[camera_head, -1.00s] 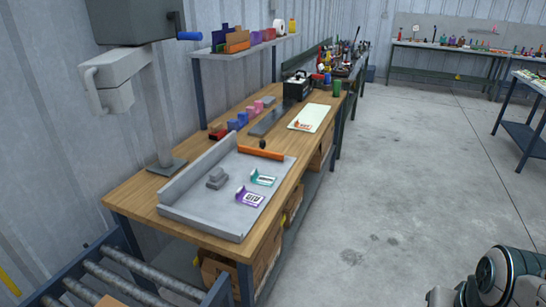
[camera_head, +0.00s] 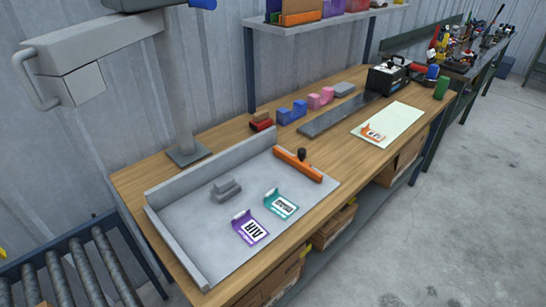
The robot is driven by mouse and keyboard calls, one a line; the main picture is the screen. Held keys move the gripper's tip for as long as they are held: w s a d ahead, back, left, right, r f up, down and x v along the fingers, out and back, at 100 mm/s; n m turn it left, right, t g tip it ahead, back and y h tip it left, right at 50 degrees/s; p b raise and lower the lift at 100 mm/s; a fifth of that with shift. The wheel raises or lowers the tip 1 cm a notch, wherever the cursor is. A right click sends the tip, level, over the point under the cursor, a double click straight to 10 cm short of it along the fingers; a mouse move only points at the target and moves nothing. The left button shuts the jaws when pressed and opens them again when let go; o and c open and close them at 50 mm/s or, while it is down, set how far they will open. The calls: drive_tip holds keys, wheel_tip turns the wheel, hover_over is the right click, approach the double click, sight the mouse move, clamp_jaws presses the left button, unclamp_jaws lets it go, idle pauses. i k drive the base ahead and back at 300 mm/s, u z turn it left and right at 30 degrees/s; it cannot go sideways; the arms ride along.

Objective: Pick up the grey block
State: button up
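A small stepped grey block (camera_head: 226,189) sits on the grey metal tray (camera_head: 205,238) on the wooden workbench. It lies left of the teal label (camera_head: 281,204) and above the purple label (camera_head: 249,229). Another flat grey piece (camera_head: 344,88) lies farther back on the bench, at the end of a row of coloured blocks. My gripper is not in view.
An orange bar with a dark knob (camera_head: 298,163) lies along the tray's right edge. A grey press-like stand (camera_head: 180,110) rises at the bench's left. A roller conveyor (camera_head: 65,270) is at lower left. Open concrete floor (camera_head: 450,220) lies right of the bench.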

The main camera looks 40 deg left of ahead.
sight(224, 189)
drive_tip(key=u, duration=0.65)
drive_tip(key=i, duration=0.85)
drive_tip(key=u, duration=1.4)
drive_tip(key=i, duration=0.45)
drive_tip(key=u, duration=0.35)
